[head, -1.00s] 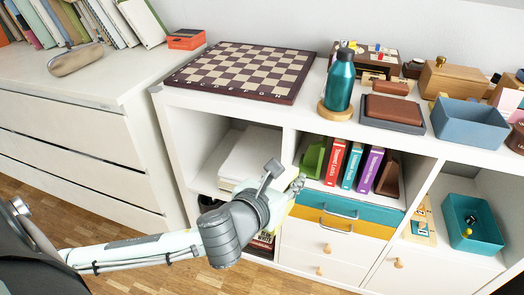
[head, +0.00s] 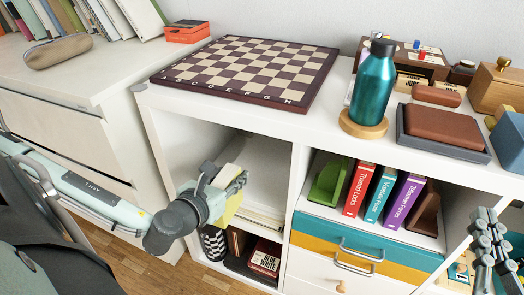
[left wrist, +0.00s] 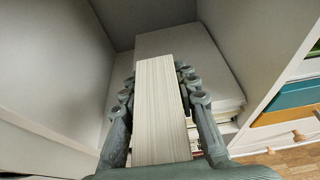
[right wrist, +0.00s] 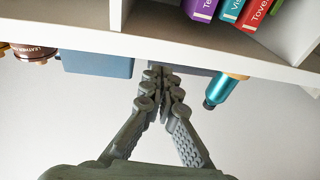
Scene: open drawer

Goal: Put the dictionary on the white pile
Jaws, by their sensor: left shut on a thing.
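My left gripper (head: 232,182) is shut on a book with a yellow cover, which I take as the dictionary (head: 231,207). In the left wrist view the dictionary's cream page edges (left wrist: 160,105) show between the fingers. It is held at the front of the upper left compartment. The white pile (head: 262,165) lies inside that compartment, partly hidden by my gripper; its flat top also shows in the left wrist view (left wrist: 180,42), beyond the dictionary. My right gripper (right wrist: 163,80) is shut and empty, with its fingertips together; in the head view it is at the right edge (head: 482,225).
A chessboard (head: 250,72) and a teal bottle (head: 373,82) stand on the shelf top. A divider (head: 296,180) separates the pile's compartment from the upright books (head: 380,196). Below the pile are more books (head: 265,258). Drawers (head: 340,262) are at lower middle.

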